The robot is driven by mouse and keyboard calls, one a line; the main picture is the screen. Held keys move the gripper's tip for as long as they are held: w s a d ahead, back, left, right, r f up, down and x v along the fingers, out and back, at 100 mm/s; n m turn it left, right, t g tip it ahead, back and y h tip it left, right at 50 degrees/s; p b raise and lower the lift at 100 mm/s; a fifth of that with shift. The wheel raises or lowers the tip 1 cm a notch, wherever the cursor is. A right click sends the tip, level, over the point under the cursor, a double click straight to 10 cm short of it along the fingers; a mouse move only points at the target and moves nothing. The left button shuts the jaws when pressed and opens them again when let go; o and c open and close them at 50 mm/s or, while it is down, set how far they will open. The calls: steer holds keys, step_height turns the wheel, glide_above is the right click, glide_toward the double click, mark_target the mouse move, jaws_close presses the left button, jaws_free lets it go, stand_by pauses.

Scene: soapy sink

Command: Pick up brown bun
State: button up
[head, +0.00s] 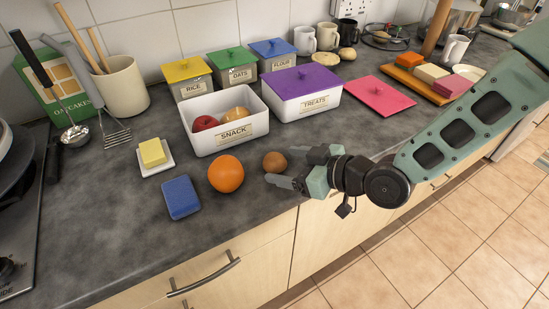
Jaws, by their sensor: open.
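The brown bun (275,161) is a small round brown thing on the dark grey counter, just right of an orange. My gripper (286,168) reaches in from the right, low over the counter's front edge. Its two fingers are apart, one on the near side of the bun and one on the far side. The bun sits at or between the fingertips. I cannot tell whether either finger touches it.
The orange (226,174), a blue sponge (182,197) and a butter dish (154,154) lie to the left. Behind stand the white SNACK box (218,139), holding fruit, and the purple-lidded TREATS box (302,91). A pink lid (381,97) lies further right.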

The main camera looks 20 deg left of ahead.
steer(key=shift+x, duration=1.05)
steer(key=c, duration=1)
steer(key=shift+c, duration=0.2)
steer(key=shift+r, duration=0.15)
